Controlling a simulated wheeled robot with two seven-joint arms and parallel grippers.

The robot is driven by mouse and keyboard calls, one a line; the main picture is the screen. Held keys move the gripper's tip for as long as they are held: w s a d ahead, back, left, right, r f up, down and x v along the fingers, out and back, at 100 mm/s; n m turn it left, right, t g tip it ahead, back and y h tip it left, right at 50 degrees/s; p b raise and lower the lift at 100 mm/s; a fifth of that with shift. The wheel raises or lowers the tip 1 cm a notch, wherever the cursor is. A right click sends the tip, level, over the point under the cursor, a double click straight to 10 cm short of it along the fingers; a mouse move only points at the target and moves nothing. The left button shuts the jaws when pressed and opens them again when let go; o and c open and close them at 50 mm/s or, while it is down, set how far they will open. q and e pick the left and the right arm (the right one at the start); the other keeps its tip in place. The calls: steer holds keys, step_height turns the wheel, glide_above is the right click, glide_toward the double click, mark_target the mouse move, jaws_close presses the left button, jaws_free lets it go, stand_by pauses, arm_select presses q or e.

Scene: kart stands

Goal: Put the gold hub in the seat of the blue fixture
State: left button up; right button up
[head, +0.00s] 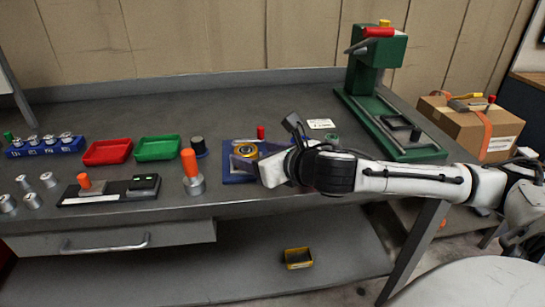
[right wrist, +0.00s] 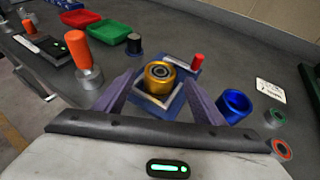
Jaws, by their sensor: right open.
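The gold hub (right wrist: 160,76) sits upright at the blue fixture (right wrist: 173,107), inside its pale angled seat edges. I cannot tell whether it is fully down in the seat. In the head view the hub (head: 246,150) and the blue fixture (head: 232,176) are partly hidden by my right gripper (head: 262,163). In the right wrist view my right gripper (right wrist: 160,92) is open, with one finger on each side of the hub and fixture. A gap shows between the fingers and the hub. My left gripper is not in view.
A red-topped pin (right wrist: 197,62) stands at the fixture's far corner. A blue cup (right wrist: 234,104) is just right of the right finger. An orange-handled tool (head: 192,172) stands to the left. A green press (head: 390,125) stands at the right. Red (head: 107,151) and green trays (head: 157,147) lie left.

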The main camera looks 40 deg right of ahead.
steer(key=v, duration=0.5)
steer(key=shift+s+a, duration=0.1)
steer(key=shift+s, duration=0.2)
arm_select(q)
steer(key=p, duration=0.1)
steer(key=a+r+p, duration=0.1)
steer(key=p, duration=0.1)
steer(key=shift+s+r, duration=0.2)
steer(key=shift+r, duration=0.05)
arm_select(e)
steer(key=v, duration=0.2)
steer(key=shift+s+r, duration=0.25)
steer(key=shift+s, duration=0.1)
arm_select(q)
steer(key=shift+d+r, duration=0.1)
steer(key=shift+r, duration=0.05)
arm_select(e)
steer(key=shift+c, duration=0.2)
